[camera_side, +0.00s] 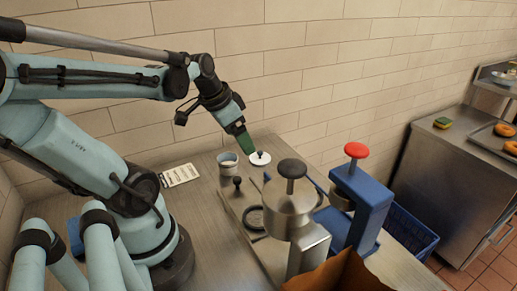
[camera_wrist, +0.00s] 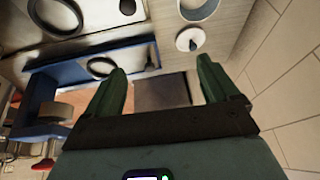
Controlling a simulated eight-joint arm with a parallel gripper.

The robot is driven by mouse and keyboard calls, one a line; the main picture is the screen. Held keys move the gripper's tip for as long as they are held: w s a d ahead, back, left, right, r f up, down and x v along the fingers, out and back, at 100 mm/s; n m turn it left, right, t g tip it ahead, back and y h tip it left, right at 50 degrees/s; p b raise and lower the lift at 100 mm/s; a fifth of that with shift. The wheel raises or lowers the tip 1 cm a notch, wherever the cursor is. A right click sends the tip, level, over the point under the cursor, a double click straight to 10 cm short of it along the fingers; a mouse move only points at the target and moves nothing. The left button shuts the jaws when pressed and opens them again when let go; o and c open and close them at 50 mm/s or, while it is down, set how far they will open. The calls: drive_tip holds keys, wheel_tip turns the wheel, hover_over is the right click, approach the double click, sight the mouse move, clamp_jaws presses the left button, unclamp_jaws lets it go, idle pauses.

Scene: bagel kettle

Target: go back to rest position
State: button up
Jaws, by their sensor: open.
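My gripper (camera_side: 243,146) has green fingers and points down above the back of the metal bench (camera_side: 205,218), near a white round lid with a dark knob (camera_side: 260,158). In the side view the fingers overlap closely, so the gap to the lid is hard to judge. In the wrist view my gripper (camera_wrist: 160,78) has its two fingers wide apart with nothing between them. The white lid (camera_wrist: 190,40) lies beyond the fingertips there, outside the fingers. A pale metal cup (camera_side: 227,170) stands just left of the lid in the side view.
A metal press with a black knob (camera_side: 292,200) and a blue press with a red knob (camera_side: 362,199) stand in front and to the right. A printed card (camera_side: 180,174) lies at the left. The tiled wall (camera_side: 310,70) is close behind.

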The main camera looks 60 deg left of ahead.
approach(227, 157)
wheel_tip(227, 157, up, 3)
drive_tip(key=s+d, duration=0.1)
drive_tip(key=d, duration=0.1)
drive_tip(key=shift+h, duration=0.3)
drive_tip(key=shift+x, duration=5.7)
drive_tip(key=shift+s+f, duration=0.1)
drive_tip(key=shift+s, duration=0.05)
drive_tip(key=v, duration=1)
